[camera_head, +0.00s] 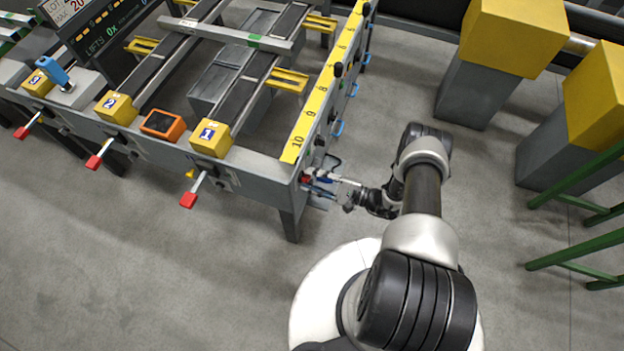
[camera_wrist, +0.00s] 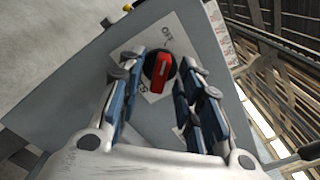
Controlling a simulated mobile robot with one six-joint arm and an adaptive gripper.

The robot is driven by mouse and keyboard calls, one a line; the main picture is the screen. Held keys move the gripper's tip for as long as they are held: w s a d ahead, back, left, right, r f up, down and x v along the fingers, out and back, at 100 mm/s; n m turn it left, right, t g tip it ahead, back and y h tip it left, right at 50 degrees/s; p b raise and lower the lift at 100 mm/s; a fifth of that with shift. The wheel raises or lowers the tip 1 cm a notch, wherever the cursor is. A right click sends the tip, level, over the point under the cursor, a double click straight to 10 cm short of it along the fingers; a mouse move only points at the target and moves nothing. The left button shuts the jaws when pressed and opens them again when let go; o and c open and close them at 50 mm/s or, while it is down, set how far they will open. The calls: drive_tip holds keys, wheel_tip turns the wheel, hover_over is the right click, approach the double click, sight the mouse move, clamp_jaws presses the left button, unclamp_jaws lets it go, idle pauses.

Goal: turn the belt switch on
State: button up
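The belt switch (camera_wrist: 159,70) is a red bar knob on a round black base, on a white plate (camera_wrist: 181,35) fixed to a grey panel. A label that looks like OFF is above the knob. Another label at lower left is partly hidden by a finger. My gripper (camera_wrist: 162,76) is open, with blue-padded fingers on either side of the knob; I cannot tell whether they touch it. In the head view my gripper (camera_head: 325,183) is at the right end of the runout table (camera_head: 255,168), by a small red part of the switch.
Several red-tipped levers (camera_head: 188,200) stick out along the table front. Yellow-topped grey blocks (camera_head: 505,40) and green rails (camera_head: 580,180) are to the right. The floor in front is clear.

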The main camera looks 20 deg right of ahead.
drive_tip(key=shift+w+a, duration=0.1)
drive_tip(key=shift+a, duration=0.05)
drive_tip(key=shift+c, duration=0.2)
clamp_jaws()
